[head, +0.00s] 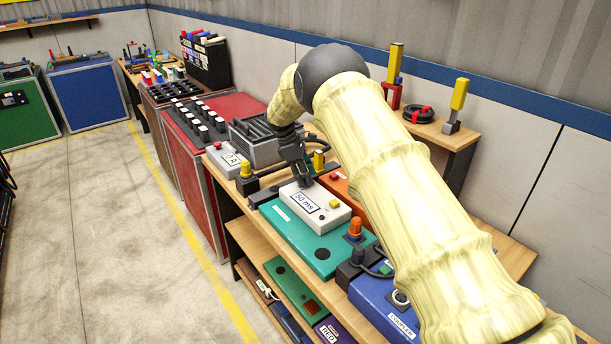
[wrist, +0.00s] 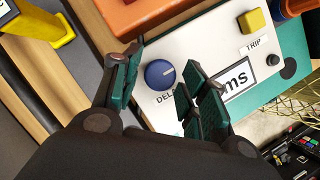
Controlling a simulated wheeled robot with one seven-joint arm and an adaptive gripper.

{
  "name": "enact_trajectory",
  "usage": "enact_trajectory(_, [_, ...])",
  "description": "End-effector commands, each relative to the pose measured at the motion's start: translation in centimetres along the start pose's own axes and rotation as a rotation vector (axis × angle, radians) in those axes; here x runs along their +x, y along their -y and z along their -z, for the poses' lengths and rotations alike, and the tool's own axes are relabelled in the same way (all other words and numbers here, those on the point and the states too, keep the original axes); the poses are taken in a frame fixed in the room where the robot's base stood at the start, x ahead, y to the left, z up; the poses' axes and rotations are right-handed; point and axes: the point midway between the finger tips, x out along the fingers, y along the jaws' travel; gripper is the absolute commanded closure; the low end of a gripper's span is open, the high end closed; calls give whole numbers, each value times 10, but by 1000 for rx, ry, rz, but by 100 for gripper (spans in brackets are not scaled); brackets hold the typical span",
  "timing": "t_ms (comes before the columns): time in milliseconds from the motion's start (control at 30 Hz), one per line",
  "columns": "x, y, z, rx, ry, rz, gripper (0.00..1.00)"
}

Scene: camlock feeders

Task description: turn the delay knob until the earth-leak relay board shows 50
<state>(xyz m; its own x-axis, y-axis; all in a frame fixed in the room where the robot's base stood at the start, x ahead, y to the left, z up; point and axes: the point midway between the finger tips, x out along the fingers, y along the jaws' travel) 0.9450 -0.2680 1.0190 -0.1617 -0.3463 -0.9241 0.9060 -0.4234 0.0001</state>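The earth-leak relay board is a teal plate (head: 300,242) bearing a white box (head: 322,218). In the head view the box's display (head: 305,202) reads "50 ms". In the wrist view, only "ms" shows clearly on the display (wrist: 238,78); my fingers cover the rest. The blue delay knob (wrist: 160,74) has a white pointer mark and a partly covered "DELAY" label. My gripper (wrist: 160,70) is open, its fingers spread on either side of the knob in the picture, with no visible contact. In the head view my gripper (head: 303,172) hides the knob.
A yellow button (wrist: 252,21) marked "TRIP" and a black round part (wrist: 273,60) are on the white box. An orange box (head: 345,189) is close behind it. A yellow-topped part (head: 245,170) and an orange-topped part (head: 355,228) stand nearby. A blue coupler box (head: 380,305) is in front.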

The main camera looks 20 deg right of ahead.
Motion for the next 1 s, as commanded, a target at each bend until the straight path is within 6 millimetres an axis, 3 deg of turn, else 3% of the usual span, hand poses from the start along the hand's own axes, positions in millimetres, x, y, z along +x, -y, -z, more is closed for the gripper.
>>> enact_trajectory(467, [-8, 0, 0, 0, 0, 0, 47])
enact_trajectory(1000, [-98, -1, 0, 0, -1, -1, 47])
